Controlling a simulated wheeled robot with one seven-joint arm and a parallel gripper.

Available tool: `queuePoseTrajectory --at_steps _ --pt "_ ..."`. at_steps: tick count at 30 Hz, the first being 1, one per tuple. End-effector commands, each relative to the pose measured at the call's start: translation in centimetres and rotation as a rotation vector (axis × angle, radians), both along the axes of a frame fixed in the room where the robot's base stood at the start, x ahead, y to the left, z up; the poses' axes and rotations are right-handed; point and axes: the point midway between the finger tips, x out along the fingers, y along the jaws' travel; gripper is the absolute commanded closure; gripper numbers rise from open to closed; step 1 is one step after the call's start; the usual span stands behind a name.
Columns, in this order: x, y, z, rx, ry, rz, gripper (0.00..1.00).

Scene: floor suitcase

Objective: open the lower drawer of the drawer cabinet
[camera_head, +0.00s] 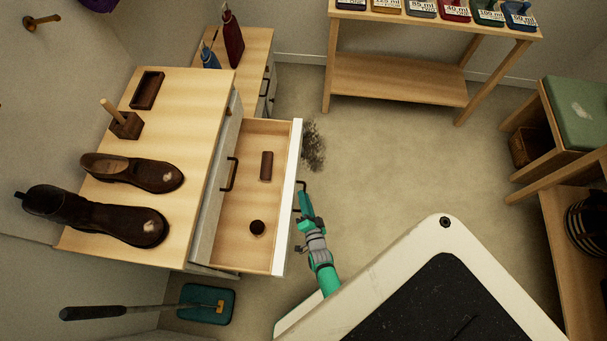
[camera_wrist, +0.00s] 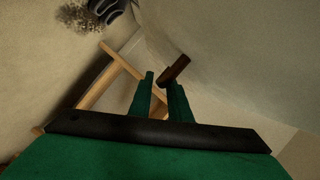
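The drawer cabinet (camera_head: 128,228) stands at left with a wooden top. Its lower drawer (camera_head: 250,190) is pulled well out, its white front (camera_head: 289,190) facing right. The upper drawer front (camera_head: 217,170), with a dark handle (camera_head: 229,174), is closed. My gripper (camera_head: 304,200) is just outside the lower drawer's front, beside its handle (camera_head: 300,184). In the wrist view the green fingers (camera_wrist: 161,82) stand apart with a gap. A dark brown bar (camera_wrist: 176,68), seemingly the handle, shows at the right fingertip; I cannot tell whether they touch.
The drawer holds a brown block (camera_head: 266,166) and a small dark round tin (camera_head: 257,228). Shoes (camera_head: 135,172) and boxes stand on the cabinet. A dark smudge (camera_head: 313,146) lies on the floor beyond. A shelf table (camera_head: 400,80) and bench (camera_head: 575,115) stand back right; floor between is clear.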

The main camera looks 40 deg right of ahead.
Motion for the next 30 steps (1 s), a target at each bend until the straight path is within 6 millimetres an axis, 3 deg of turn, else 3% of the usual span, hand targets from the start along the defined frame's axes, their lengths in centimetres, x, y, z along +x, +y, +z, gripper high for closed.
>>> queuePoseTrajectory --at_steps 6,14,30 --pt "-3.9 1.6 0.8 0.002 0.001 -0.004 0.83" --pt "-7.3 3.1 1.6 0.002 0.002 -0.002 0.83" --pt "-8.0 3.6 1.9 0.001 0.0 -0.002 0.83"
